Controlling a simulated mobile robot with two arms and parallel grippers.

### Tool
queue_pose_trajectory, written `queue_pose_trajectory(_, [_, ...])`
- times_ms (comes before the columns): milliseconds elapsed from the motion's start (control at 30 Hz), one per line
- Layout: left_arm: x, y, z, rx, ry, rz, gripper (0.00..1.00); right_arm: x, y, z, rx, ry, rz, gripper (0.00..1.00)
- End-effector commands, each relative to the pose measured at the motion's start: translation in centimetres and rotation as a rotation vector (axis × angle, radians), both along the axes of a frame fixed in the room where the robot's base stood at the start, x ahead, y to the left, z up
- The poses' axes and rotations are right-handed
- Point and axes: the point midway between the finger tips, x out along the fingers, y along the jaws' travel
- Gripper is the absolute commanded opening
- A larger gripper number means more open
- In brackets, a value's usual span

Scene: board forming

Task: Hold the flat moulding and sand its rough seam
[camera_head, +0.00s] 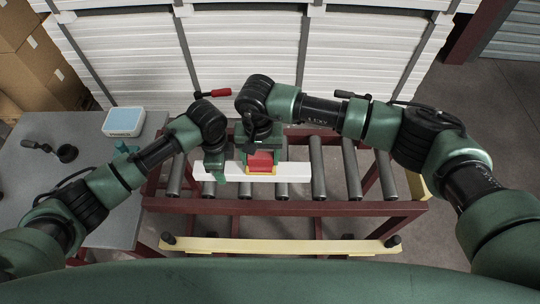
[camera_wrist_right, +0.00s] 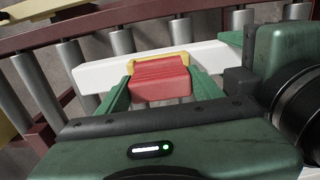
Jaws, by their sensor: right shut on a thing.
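The flat moulding (camera_head: 293,170) is a long white strip lying across the metal rollers; it also shows in the right wrist view (camera_wrist_right: 102,73). My left gripper (camera_head: 217,170) is on its left part, with a green finger against the near edge, and looks shut on it. My right gripper (camera_head: 261,162) is shut on a red sanding block (camera_wrist_right: 160,79) with a yellow base (camera_wrist_right: 178,59). The block is over the middle of the moulding, and its base looks to be at the moulding's top face. The seam cannot be made out; the block and grippers cover part of the strip.
The dark red roller stand (camera_head: 300,208) surrounds the rollers, with a pale yellow bar (camera_head: 285,246) at its front. A grey table (camera_head: 40,150) at the left bears a blue-and-white box (camera_head: 124,121). White stacked boards (camera_head: 250,50) stand behind.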

Motion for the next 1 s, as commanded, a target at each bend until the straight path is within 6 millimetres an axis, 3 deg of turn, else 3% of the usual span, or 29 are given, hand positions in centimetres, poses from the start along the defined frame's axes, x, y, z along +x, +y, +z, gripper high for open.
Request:
queue_pose_trajectory(67, [-0.1,-0.1,-0.2,-0.001,0.003,-0.001,0.05,0.1,0.3,0.4,0.001,-0.001,0.000,0.33])
queue_pose_trajectory(133, [-0.1,-0.1,-0.1,-0.001,0.003,-0.001,0.05,0.1,0.3,2.0,0.003,-0.005,0.002,0.33])
queue_pose_trajectory(700, [-0.1,0.0,-0.2,0.001,0.003,-0.001,0.05,0.0,0.2,7.0,0.002,-0.002,0.000,0.33])
queue_pose_trajectory(1000, [-0.1,0.1,-0.1,0.002,0.002,-0.001,0.05,0.0,0.2,8.1,0.001,-0.001,0.001,0.33])
